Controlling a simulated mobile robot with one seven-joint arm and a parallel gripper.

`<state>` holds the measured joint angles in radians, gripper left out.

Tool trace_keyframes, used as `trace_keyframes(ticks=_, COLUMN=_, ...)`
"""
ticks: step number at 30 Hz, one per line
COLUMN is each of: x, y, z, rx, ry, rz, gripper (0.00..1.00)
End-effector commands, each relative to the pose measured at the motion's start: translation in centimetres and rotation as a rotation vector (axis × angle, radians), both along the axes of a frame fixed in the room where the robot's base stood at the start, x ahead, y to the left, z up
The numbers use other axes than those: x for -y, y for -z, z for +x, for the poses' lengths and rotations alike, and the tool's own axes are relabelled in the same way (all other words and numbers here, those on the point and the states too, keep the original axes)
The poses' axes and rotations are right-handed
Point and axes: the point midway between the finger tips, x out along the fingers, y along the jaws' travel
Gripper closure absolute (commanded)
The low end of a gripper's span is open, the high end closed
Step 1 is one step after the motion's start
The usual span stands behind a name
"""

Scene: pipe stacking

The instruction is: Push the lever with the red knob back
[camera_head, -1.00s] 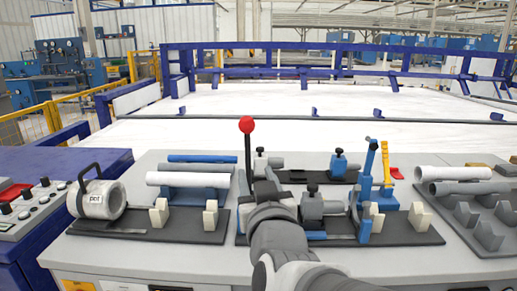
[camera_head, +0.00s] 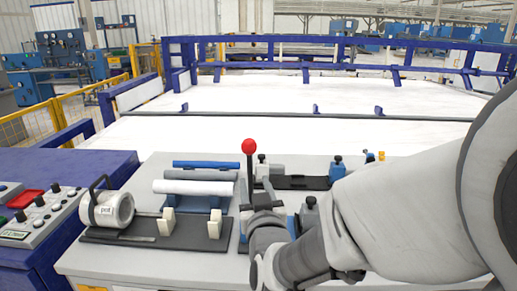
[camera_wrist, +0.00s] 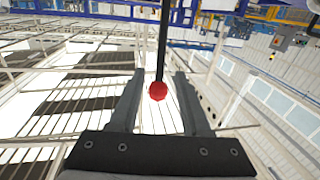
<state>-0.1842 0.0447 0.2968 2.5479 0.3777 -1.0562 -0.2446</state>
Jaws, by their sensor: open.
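The lever's red knob (camera_head: 248,146) tops a thin dark rod that stands about upright in the head view. My gripper (camera_head: 262,197) is low in front of the rod, below the knob in the picture. Part of the gripper is hidden by my own wrist. In the wrist view the red knob (camera_wrist: 157,91) shows between the two open fingers of my gripper (camera_wrist: 160,74), with a gap on each side. The black lever rod (camera_wrist: 163,40) runs from the knob to the top edge of that view. Nothing is held. I cannot tell whether the gripper touches the lever.
A white pipe (camera_head: 194,187) and a blue pipe (camera_head: 206,164) lie left of the lever. A short pipe with a black handle (camera_head: 107,209) stands farther left. A control panel (camera_head: 40,212) is at the far left. My arm hides the table's right side.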

Motion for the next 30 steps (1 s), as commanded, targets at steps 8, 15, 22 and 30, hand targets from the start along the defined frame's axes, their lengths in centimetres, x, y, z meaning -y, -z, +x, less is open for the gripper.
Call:
trace_keyframes(ticks=8, x=-0.4, y=-0.2, z=1.6, rx=-0.004, ry=-0.004, rz=0.000, gripper=0.53)
trace_keyframes(ticks=15, x=-1.0, y=0.1, z=5.4, rx=-0.001, ry=-0.003, rz=0.003, gripper=0.53)
trace_keyframes(ticks=22, x=-1.6, y=0.1, z=9.5, rx=0.001, ry=-0.003, rz=0.002, gripper=0.53)
trace_keyframes(ticks=30, x=-2.0, y=0.0, z=11.5, rx=0.001, ry=-0.004, rz=0.002, gripper=0.53)
